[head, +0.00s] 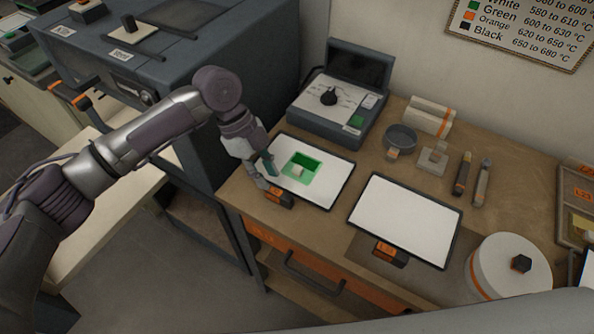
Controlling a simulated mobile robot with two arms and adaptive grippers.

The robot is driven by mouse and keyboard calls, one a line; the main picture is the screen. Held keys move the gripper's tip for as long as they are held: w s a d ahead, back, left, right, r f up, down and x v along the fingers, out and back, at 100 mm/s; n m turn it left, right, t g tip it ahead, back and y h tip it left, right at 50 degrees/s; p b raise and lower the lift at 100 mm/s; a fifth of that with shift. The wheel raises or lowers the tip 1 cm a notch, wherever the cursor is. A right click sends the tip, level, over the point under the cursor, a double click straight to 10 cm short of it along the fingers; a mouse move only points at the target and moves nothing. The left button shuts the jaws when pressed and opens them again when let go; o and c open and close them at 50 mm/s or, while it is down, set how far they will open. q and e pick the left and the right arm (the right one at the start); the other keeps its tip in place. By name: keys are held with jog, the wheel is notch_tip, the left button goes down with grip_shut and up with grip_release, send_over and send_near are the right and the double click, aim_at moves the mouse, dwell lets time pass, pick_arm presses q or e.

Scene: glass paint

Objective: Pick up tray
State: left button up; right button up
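A white tray with a dark rim (327,185) lies flat on the wooden bench, with a black and orange handle (279,197) on its near side. A green glass piece (301,168) with a small pale block lies on this tray. A second white tray (405,219) lies to its right, bare on top, with its own black and orange handle (390,255). My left gripper (266,174) is over the left edge of the first tray, close to its handle. Its fingers look apart with nothing between them. Whether it touches the tray is unclear. My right gripper is out of view.
A dark bowl (400,138), a white roll (431,115) and tools (481,184) lie behind the second tray. A round white container (508,267) stands at right. A large dark kiln-like machine (215,60) stands at left.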

aim_at(279, 193)
pick_arm(q)
jog(key=shift+s+d+f+p, duration=0.25)
jog(key=shift+f+p, duration=0.1)
jog(key=shift+f, duration=0.1)
jog(key=p+x, duration=0.1)
jog(key=x, duration=0.3)
jog(key=shift+d+f+p, duration=0.1)
jog(key=shift+d+p, duration=0.05)
jog(key=shift+p, duration=0.15)
jog(key=shift+f, duration=0.1)
grip_shut()
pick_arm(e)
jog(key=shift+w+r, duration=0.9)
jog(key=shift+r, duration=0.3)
